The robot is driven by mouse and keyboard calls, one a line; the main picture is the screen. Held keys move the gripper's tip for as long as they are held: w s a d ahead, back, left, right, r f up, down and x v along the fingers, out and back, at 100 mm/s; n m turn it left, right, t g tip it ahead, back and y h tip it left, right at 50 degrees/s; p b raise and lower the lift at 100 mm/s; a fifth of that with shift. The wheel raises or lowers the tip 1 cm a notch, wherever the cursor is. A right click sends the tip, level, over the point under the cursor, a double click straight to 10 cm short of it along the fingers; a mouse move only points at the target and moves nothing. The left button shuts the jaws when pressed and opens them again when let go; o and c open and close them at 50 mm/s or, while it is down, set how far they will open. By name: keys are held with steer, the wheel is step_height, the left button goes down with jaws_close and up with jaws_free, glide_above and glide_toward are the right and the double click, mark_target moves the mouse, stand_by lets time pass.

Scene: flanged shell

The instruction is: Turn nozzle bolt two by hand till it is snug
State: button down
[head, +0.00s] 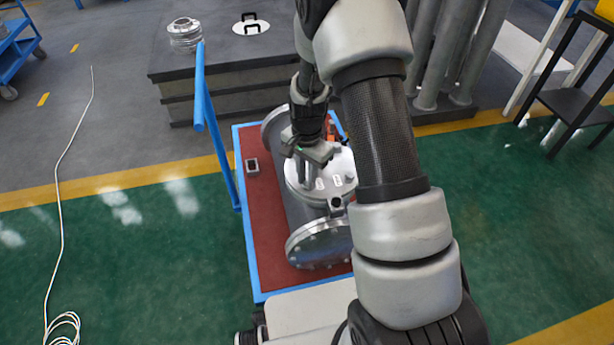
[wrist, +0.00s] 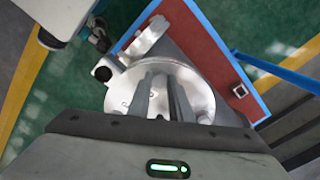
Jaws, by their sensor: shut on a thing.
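The grey metal shell (head: 301,215) lies on a red-topped cart, with a round nozzle cover (head: 318,192) facing up. My gripper (head: 303,176) points down at the far left part of this cover. In the wrist view, the two fingers (wrist: 162,78) stand close together over the bright cover (wrist: 202,84). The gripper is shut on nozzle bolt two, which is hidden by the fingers. How far the bolt is seated cannot be seen. A small bolt or stud (head: 350,180) shows on the cover's right part.
A dark round knob (head: 336,202) sits at the cover's near edge. A small square metal piece (head: 252,165) lies on the red cart top (head: 262,240). A blue handle rail (head: 218,140) rises at the cart's left. A grey bench (head: 215,70) stands behind.

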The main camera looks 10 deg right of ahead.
steer(key=shift+w+r+m, duration=0.1)
steer(key=shift+r+m, duration=0.05)
steer(key=shift+m, duration=0.45)
steer(key=c, duration=1.6)
jaws_free()
steer(key=shift+r+p, duration=2.2)
steer(key=shift+r, duration=6.5)
